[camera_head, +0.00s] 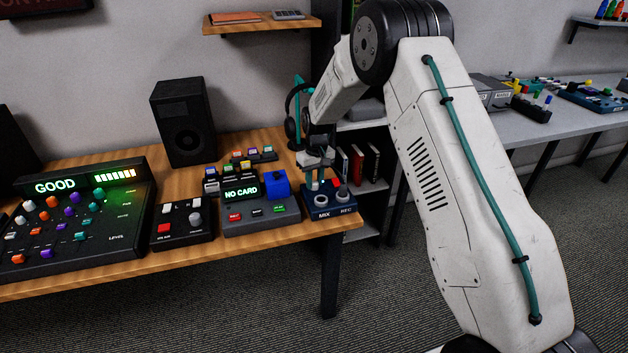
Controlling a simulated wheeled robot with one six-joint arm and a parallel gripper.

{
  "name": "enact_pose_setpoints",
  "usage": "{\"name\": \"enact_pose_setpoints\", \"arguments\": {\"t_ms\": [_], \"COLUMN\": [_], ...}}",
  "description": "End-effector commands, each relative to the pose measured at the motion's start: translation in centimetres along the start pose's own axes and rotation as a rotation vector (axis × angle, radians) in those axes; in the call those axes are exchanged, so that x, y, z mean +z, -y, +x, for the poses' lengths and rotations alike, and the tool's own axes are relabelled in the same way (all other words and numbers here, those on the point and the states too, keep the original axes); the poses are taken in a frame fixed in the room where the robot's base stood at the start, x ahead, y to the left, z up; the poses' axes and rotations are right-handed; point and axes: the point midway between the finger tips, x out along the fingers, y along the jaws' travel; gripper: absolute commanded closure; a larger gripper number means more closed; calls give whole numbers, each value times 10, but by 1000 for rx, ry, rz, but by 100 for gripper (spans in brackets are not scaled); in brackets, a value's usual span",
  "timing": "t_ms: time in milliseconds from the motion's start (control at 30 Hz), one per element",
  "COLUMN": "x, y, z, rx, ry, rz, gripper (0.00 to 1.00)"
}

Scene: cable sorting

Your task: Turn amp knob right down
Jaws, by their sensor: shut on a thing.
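A small dark blue box (331,213) marked "MIX" and "REC" sits at the right end of the wooden desk. Two grey round pieces (343,198) show on its front part, and a red piece is behind them. No label reading "amp" is legible. My gripper (319,184) points down over the back left of this box, its fingers at the box's top. It is shut on what seems to be a knob there, mostly hidden by the fingers. Which way the knob is turned cannot be seen.
Left of the box stand a grey unit (261,217) reading "NO CARD" with a blue block, a black switch box (182,223) and a mixer (75,235) reading "GOOD". Headphones (292,112) hang close behind my gripper. A speaker (182,122) stands at the back.

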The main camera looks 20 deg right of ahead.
Motion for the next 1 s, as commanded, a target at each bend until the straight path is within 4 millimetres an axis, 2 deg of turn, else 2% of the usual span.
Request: {"name": "enact_pose_setpoints", "arguments": {"t_ms": [400, 967, 1000], "x": [-1, -1, -1], "y": [0, 0, 0], "z": [-1, -1, -1], "rx": [0, 1, 1], "ry": [7, 8, 8], "rz": [-193, -222, -222], "gripper": [97, 97, 66]}}
